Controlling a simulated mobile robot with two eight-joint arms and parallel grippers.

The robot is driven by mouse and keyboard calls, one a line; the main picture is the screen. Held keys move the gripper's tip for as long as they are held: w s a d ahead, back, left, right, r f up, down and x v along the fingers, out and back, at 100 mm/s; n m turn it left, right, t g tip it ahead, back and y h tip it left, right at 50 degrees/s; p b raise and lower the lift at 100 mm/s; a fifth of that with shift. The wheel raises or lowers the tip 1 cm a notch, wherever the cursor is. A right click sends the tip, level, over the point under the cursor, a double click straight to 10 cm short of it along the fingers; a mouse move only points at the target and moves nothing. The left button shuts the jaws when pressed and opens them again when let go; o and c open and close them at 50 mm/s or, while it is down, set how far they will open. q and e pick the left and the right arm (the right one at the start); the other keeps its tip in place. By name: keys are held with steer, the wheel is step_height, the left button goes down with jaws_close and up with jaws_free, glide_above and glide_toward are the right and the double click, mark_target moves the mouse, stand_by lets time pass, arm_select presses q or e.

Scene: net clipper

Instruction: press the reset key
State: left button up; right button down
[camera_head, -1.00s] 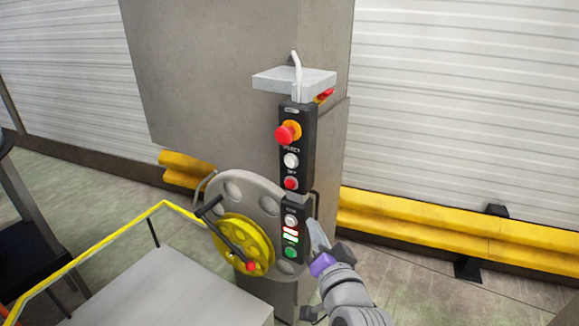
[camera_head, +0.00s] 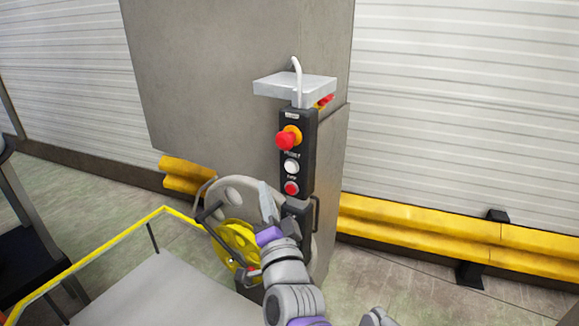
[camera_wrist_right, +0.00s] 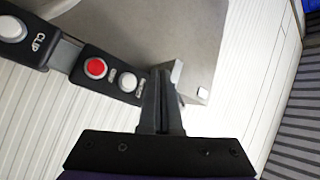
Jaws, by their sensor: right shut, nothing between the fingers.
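The upper black control box (camera_head: 297,152) hangs on the grey column. I cannot read which key is marked reset. In the right wrist view, the gripper (camera_wrist_right: 162,85) points just right of the white button (camera_wrist_right: 128,82); the red button (camera_wrist_right: 95,68) is farther left. Contact cannot be told. My left gripper is out of view.
A yellow crank wheel (camera_head: 232,240) on a grey disc stands left of the lower box, partly behind my arm. A grey shelf (camera_head: 294,86) juts out above the boxes. A yellow railing (camera_head: 100,254) is at lower left, yellow barriers (camera_head: 430,230) at right.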

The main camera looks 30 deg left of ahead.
mark_target(291, 167)
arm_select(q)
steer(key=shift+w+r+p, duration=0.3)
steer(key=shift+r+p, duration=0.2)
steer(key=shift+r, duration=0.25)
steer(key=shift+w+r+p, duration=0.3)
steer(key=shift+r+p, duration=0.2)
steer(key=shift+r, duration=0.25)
arm_select(e)
steer(key=shift+w+d, duration=0.15)
steer(key=shift+w, duration=1.65)
steer(key=shift+w+d, duration=0.15)
steer(key=shift+w, duration=1.65)
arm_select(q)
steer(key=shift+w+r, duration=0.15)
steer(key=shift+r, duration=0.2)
arm_select(e)
steer(key=shift+w, duration=0.45)
steer(key=shift+s, duration=0.1)
